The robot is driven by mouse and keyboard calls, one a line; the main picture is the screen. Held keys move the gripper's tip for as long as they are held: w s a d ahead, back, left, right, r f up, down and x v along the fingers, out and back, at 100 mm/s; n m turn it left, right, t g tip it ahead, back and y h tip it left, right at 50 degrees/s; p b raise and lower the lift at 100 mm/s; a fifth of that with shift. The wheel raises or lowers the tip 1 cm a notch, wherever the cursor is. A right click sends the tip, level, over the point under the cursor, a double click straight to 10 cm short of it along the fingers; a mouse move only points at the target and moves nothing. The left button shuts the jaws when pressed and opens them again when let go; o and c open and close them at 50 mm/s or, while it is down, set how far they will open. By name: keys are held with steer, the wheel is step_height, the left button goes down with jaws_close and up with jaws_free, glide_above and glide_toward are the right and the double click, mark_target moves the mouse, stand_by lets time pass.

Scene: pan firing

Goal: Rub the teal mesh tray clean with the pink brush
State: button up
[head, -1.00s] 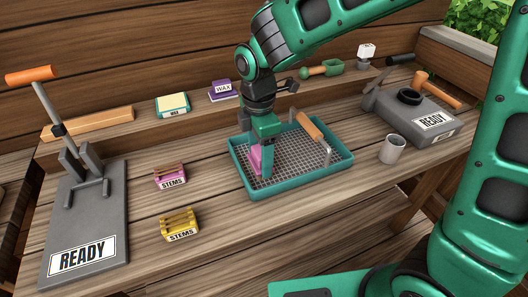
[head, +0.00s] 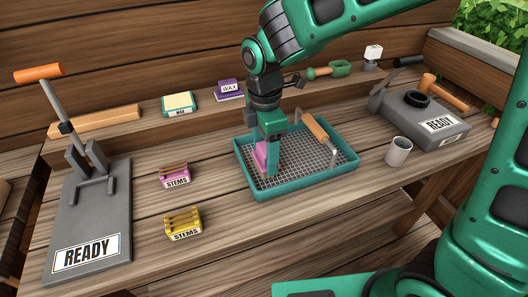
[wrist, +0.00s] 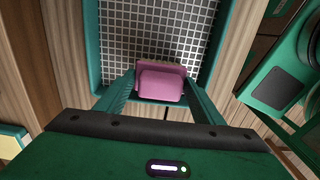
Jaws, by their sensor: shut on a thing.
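The teal mesh tray (head: 310,187) sits on the wooden bench, its grey wire mesh (head: 305,162) bare over most of its area. A wooden-handled bar (head: 318,130) spans the tray's back right part. My gripper (head: 270,168) points down over the left part of the tray and is shut on the pink brush (head: 260,158). In the wrist view the pink brush (wrist: 161,82) sits between my two fingers (wrist: 160,98), over the mesh near one teal rim (wrist: 94,60). The brush's underside is hidden, so I cannot tell if it touches the mesh.
A grey press (head: 90,215) labelled READY stands left. Pink (head: 174,176) and yellow (head: 184,225) STEMS boxes lie left of the tray. A grey cup (head: 398,152) and another READY device (head: 425,120) stand right.

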mark_target(265, 148)
steer(key=shift+r, duration=3.65)
